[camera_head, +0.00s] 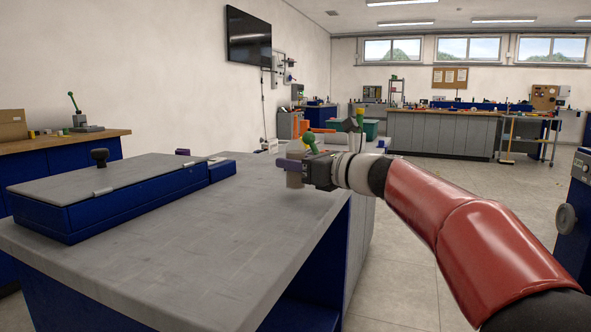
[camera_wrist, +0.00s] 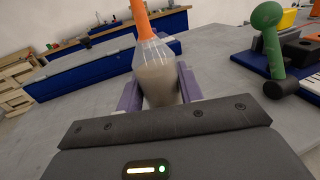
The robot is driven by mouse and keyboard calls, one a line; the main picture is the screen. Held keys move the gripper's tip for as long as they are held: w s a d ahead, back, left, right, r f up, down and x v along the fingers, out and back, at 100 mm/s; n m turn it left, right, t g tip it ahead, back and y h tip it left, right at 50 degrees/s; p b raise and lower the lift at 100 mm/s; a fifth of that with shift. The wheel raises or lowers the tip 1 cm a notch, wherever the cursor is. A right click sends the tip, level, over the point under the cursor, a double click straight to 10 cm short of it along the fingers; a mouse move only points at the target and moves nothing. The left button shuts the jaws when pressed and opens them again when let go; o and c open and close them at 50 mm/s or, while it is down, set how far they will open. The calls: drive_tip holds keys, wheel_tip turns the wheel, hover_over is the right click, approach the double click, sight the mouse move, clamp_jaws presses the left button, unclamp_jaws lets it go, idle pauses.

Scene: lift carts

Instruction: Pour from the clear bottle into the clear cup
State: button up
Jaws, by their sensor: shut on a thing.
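My gripper (camera_head: 291,165) is above the far right part of the grey bench top, reaching in from the right. In the wrist view its two purple fingers (camera_wrist: 158,90) are shut on the clear bottle (camera_wrist: 157,78), one on each side. The bottle has a long orange nozzle and a see-through body with greyish contents. A pale part of the bottle (camera_head: 294,181) shows below the fingers in the head view. Whether its base touches the bench is hard to tell. I cannot make out the clear cup in either view.
A blue box with a grey lid (camera_head: 105,187) lies along the bench's left side. A green-knobbed lever (camera_wrist: 267,40) stands close to the right of the bottle in the wrist view. The near grey bench top (camera_head: 190,250) is bare.

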wheel_tip(320, 180, up, 18)
drive_tip(key=p, duration=0.7)
drive_tip(key=shift+f, duration=0.1)
drive_tip(key=o, duration=0.5)
drive_tip(key=c, duration=0.5)
